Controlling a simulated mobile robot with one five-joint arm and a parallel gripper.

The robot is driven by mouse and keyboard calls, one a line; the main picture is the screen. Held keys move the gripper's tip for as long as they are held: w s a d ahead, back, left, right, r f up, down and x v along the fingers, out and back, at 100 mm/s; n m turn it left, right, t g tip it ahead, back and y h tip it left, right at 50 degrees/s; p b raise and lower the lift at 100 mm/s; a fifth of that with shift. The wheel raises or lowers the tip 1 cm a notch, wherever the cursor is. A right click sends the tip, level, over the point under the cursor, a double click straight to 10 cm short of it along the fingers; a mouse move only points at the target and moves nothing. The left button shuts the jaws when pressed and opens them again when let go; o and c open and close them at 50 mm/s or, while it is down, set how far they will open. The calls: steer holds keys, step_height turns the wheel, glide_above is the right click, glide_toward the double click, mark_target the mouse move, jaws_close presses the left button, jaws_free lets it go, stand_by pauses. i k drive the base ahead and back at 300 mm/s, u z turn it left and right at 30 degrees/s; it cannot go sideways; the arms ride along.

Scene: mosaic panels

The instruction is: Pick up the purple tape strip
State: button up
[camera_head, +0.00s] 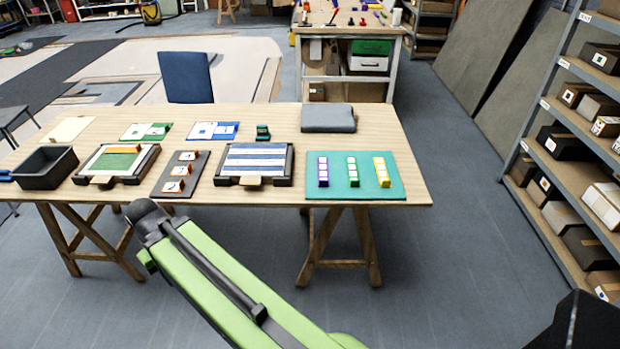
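A purple strip (323,171) with pale square markings stands at the left of the green mat (338,188), on the right end of the wooden table. A green strip (352,172) and a yellow strip (382,172) lie to its right on the same mat, apart from it. Nothing covers the purple strip. My green arm reaches up from the bottom of the picture, with its dark joint in front of the table's near edge. My gripper is not in view.
A grey folded item (328,118) lies behind the mat. Shelves (573,140) stand right; floor between is clear.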

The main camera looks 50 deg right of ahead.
mark_target(323, 174)
steer(key=z, duration=0.1)
steer(key=i, duration=1)
steer(key=u, duration=0.1)
